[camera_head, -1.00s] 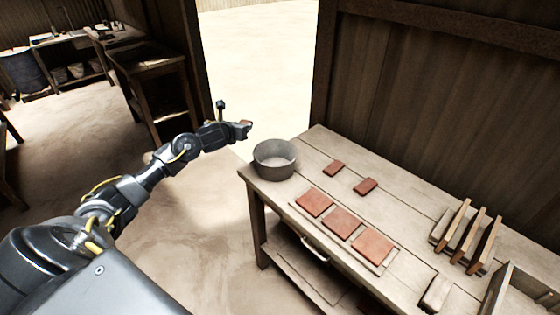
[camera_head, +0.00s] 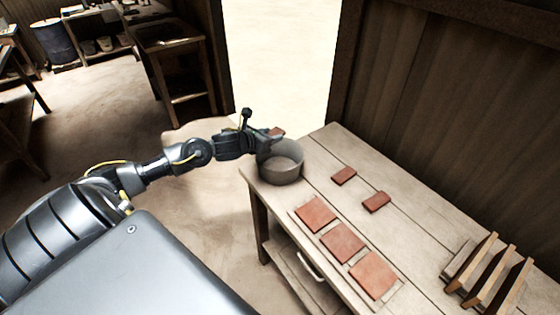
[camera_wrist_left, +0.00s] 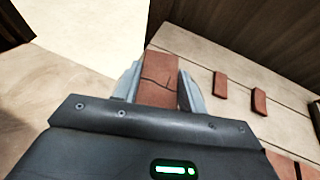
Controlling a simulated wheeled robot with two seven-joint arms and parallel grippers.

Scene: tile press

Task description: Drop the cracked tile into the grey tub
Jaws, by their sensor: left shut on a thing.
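My left gripper (camera_head: 266,138) is shut on the cracked tile (camera_head: 277,132), a reddish-brown piece. In the left wrist view the tile (camera_wrist_left: 158,82) sits between the two grey fingers, and a dark crack line runs across it. In the left wrist view the tub is hidden. My right gripper is not in view.
A wooden rack (camera_head: 487,272) stands at the right. A plank wall (camera_head: 450,120) rises behind the table.

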